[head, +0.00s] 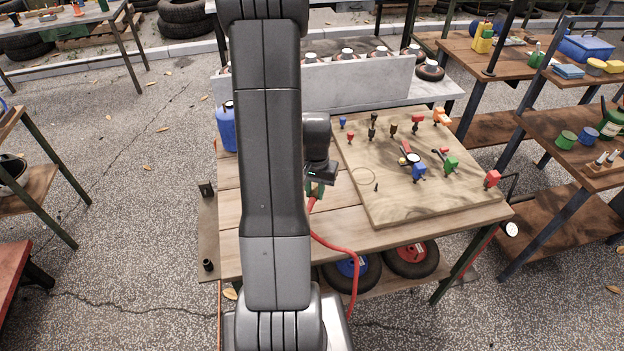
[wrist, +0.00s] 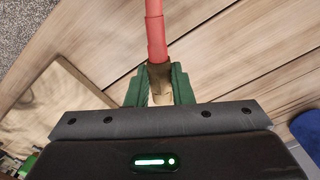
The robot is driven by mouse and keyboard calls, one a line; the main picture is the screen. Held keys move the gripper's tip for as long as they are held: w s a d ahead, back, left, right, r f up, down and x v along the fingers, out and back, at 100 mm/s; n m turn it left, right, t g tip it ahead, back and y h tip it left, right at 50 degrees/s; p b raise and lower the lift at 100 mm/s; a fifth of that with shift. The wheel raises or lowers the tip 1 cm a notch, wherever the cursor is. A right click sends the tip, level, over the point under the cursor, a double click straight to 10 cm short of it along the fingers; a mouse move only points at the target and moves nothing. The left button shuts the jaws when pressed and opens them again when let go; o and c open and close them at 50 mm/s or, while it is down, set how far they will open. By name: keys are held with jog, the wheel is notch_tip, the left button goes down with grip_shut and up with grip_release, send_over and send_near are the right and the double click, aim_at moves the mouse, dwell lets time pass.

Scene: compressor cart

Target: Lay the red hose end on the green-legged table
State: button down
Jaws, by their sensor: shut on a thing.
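The red hose (head: 340,248) hangs from my gripper (head: 317,189) and curves down over the front edge of the wooden table (head: 280,258). In the wrist view, my gripper (wrist: 157,82) has its green fingers shut on the brass fitting (wrist: 160,88) at the hose end, with the red hose (wrist: 155,30) running away from it. The wooden planks (wrist: 235,50) lie below. I cannot tell whether the fitting touches them. This table's front right leg (head: 450,282) looks green. My arm hides part of the tabletop.
A board (head: 385,205) with several coloured fittings covers the table's right part. A blue container (head: 228,128) stands at the back left. Wheels (head: 410,258) sit underneath. A shelf with dark legs (head: 507,155) stands right. Other green-legged tables (head: 57,160) stand left. The planks left of the board look clear.

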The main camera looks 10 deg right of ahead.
aim_at(314, 217)
jog(key=shift+s+f, duration=0.15)
jog(key=shift+f, duration=0.2)
jog(key=shift+f+b, duration=3.1)
jog(key=shift+f, duration=0.8)
jog(key=c, duration=1.2)
grip_release()
jog(key=shift+r, duration=0.15)
notch_tip(314, 217, up, 14)
jog(key=shift+f, duration=0.2)
